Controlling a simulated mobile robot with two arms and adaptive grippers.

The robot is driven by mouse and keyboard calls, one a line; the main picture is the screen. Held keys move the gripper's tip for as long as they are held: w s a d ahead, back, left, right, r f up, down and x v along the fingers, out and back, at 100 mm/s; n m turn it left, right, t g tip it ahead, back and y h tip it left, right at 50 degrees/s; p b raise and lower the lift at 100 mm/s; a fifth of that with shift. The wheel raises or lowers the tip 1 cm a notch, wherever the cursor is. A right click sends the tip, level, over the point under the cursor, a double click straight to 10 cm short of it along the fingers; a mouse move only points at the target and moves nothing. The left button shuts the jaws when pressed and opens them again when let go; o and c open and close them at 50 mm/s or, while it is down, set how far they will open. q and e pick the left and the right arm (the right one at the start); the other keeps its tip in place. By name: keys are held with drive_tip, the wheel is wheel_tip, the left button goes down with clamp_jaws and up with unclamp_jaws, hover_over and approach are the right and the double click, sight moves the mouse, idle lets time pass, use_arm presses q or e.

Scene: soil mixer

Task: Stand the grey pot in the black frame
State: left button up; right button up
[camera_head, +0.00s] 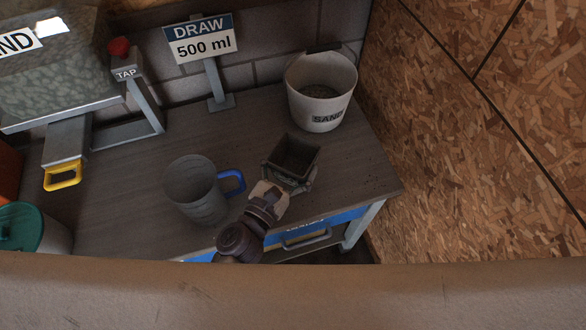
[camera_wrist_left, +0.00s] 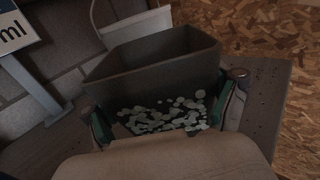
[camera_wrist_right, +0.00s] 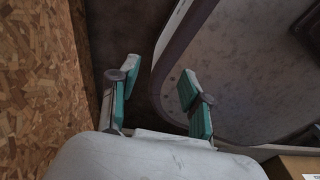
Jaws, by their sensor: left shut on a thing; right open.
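The grey pot (camera_head: 294,154) is a dark, square, open-topped pot near the right part of the bench in the head view. My left gripper (camera_head: 289,181) is shut on it, with fingers on opposite sides. In the left wrist view the pot (camera_wrist_left: 155,75) fills the middle, and its near wall has pale speckles. I cannot tell whether its base touches the bench. My right gripper (camera_wrist_right: 158,85) is open and empty in the right wrist view, away from the pot. I cannot make out the black frame in any view.
On the bench (camera_head: 130,190), a grey jug (camera_head: 193,190) with a blue handle stands left of the pot. A white SAND bucket (camera_head: 322,98) stands behind it. A DRAW 500 ml sign (camera_head: 200,38) and a TAP hopper (camera_head: 55,75) are farther left. A chipboard wall (camera_head: 460,130) bounds the right.

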sight(300, 160)
use_arm(q)
drive_tip(key=shift+w+f, duration=0.35)
drive_tip(key=shift+f, duration=0.25)
wheel_tip(300, 160, down, 3)
drive_tip(key=shift+r+b, duration=0.2)
drive_tip(key=shift+b, duration=0.65)
drive_tip(key=shift+f, duration=0.4)
drive_tip(key=o, duration=0.4)
drive_tip(key=shift+f, duration=0.1)
drive_tip(key=shift+o, duration=1.2)
use_arm(e)
drive_tip(key=shift+w+d+f, duration=0.3)
drive_tip(key=shift+w+f, duration=0.05)
drive_tip(key=shift+f, duration=0.15)
drive_tip(key=shift+w+d+f, duration=0.3)
drive_tip(key=shift+w+f, duration=0.05)
drive_tip(key=shift+f, duration=0.15)
